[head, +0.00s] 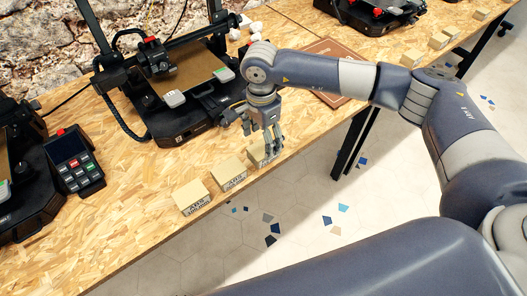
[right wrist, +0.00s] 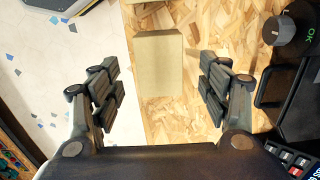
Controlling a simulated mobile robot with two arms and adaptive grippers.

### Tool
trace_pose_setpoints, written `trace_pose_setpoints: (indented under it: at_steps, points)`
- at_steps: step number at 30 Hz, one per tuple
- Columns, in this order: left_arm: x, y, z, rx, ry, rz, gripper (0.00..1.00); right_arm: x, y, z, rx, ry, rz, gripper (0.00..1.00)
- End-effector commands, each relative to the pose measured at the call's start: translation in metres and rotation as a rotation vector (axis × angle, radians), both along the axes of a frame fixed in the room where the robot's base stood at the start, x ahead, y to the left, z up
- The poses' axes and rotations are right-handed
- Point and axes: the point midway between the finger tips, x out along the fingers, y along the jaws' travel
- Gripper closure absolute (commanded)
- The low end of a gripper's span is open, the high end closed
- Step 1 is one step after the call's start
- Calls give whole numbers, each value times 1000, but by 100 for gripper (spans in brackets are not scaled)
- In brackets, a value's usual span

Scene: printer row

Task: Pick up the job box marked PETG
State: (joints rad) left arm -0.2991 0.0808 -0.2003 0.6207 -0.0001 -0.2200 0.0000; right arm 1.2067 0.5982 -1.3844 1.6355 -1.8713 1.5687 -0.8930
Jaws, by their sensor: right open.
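A row of small tan job boxes lies along the front edge of the wooden bench. The left box (head: 191,197) and the middle box (head: 229,173) have front labels that look like ABS. The third box (head: 256,158) is partly hidden behind my right gripper (head: 270,145), and I cannot read its label. In the right wrist view a plain tan box (right wrist: 160,63) lies between and beyond the open fingers of my right gripper (right wrist: 160,95). The fingers are apart from it on both sides, and no label shows there. My left gripper is not in view.
A black printer (head: 170,95) stands just behind the boxes, close to my right gripper. A keypad device (head: 75,162) sits at the left. A brown board (head: 328,50) lies behind my right arm. More boxes (head: 438,40) stand on the far bench. The floor lies past the bench edge.

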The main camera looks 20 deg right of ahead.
Motion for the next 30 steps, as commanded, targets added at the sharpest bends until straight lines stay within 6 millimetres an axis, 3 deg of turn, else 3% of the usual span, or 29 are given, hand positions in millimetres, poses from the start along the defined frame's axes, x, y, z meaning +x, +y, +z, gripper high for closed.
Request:
trace_pose_setpoints:
  at_steps: [5, 13, 22, 23, 27, 30]
  points:
    - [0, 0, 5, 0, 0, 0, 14, 0, -1, -12, 1, 1, 0, 30]
    - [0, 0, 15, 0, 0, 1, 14, 0, -5, -51, 2, 2, 0, 30]
    - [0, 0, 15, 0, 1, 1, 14, 1, -5, -58, 3, -1, 1, 30]
    - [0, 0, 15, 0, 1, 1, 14, 1, -5, -58, 3, -1, 1, 32]
    - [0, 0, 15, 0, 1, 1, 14, 1, -5, -58, 3, -1, 1, 64]
    - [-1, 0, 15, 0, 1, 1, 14, 1, -5, -58, 3, -1, 1, 81]
